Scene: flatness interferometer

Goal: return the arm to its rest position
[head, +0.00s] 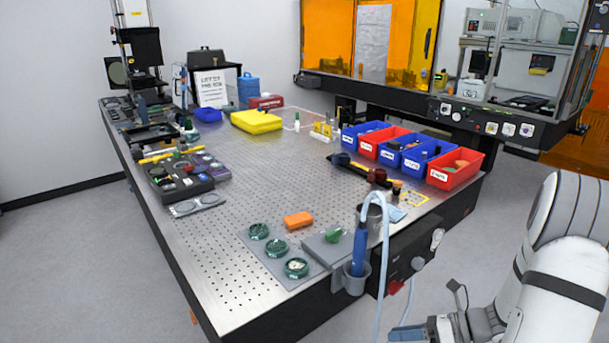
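My arm, in white and grey, comes in at the right edge of the head view and bends down to the lower right corner. My gripper (410,333) is low at the bottom edge, beyond the table's front right corner and over the floor. It is partly cut off by the frame. Its fingers are not clear enough to show whether they are open or shut. I see no object in it. The perforated metal table (240,190) stands to its left, apart from it.
A blue tool with a pale hose (358,250) sits in a holder on the table's near edge, close to my gripper. Red and blue bins (455,170) line the right side. Green round parts (296,268) lie near the front. Grey floor (500,220) is clear between table and arm.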

